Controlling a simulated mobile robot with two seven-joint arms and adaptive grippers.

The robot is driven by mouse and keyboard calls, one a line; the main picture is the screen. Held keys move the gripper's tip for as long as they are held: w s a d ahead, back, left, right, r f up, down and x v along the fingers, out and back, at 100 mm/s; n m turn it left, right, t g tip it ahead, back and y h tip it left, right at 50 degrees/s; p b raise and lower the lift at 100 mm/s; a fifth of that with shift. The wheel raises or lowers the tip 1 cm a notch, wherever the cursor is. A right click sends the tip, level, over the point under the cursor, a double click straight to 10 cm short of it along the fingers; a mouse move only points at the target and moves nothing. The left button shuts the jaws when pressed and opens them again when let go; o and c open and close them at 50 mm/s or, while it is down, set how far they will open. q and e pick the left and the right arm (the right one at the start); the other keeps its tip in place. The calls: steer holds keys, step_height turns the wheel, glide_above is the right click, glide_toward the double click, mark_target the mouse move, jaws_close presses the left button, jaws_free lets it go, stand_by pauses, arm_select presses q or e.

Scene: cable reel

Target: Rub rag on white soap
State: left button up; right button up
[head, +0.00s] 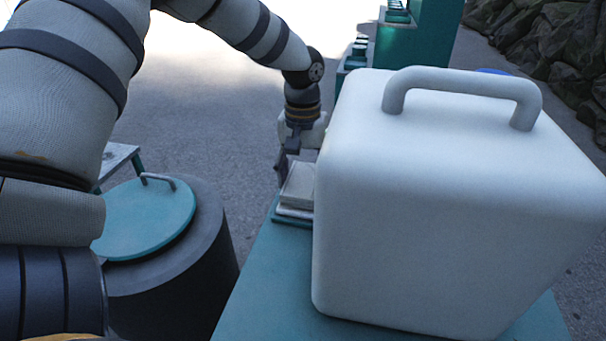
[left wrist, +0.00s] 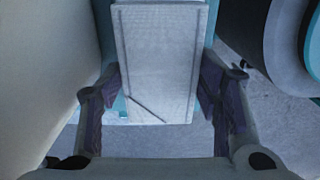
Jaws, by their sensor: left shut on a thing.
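My left gripper (head: 293,150) reaches down at the far end of the teal table, just left of a big white container. In the left wrist view its fingers (left wrist: 162,82) stand on both sides of a pale, flat rectangular block with seam-like lines, which looks like the folded rag (left wrist: 160,45); they are shut on it. In the head view the rag (head: 299,182) lies over a thin pale slab (head: 293,212), perhaps the white soap, above a teal base. Whether rag and slab touch is unclear. The white container hides their right side. My right gripper is not in view.
The white container (head: 450,190) with a top handle fills most of the teal table (head: 262,275). A dark drum (head: 175,300) with a teal lid (head: 150,215) stands left. Teal steps (head: 415,45) and dark sacks (head: 550,45) are behind. The table's near left strip is clear.

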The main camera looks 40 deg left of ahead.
arm_select(q)
steer(key=shift+f, duration=0.5)
steer(key=shift+s+f, duration=0.1)
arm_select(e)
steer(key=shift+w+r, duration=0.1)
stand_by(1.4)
arm_select(q)
step_height(320, 180, up, 5)
steer(key=shift+r+p, duration=0.1)
steer(key=shift+p, duration=0.75)
steer(key=shift+r, duration=1.05)
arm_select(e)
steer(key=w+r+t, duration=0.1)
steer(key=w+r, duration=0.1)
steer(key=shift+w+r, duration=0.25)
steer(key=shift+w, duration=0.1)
